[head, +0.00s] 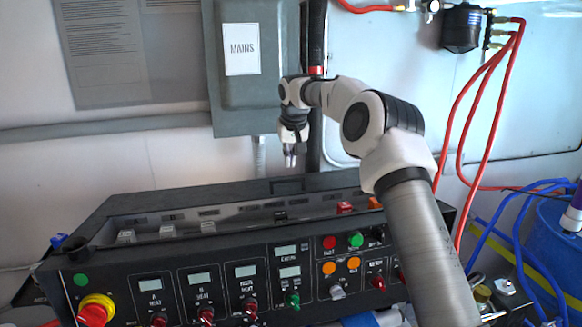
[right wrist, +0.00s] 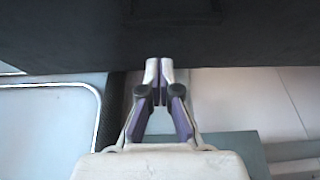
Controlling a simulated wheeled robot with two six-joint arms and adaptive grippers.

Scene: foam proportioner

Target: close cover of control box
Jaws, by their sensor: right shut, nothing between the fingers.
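The control box (head: 262,262) is a wide black console at the bottom of the head view, with knobs, buttons and small displays on its front. Behind its front panel, a recessed strip with several switches is exposed. A black panel with a handle (head: 287,185), apparently the cover, lies along the back of this strip; its exact tilt is hard to tell. My right gripper (head: 290,160) is above and behind the handle, pointing down, shut and empty. In the right wrist view its fingertips (right wrist: 159,62) are by the edge of a dark surface (right wrist: 60,38). My left gripper is out of view.
A grey MAINS box (head: 242,70) is on the wall behind my right gripper, with a black vertical pipe (head: 315,40) beside it. Red hoses (head: 480,100) hang at right, near a blue barrel (head: 555,240).

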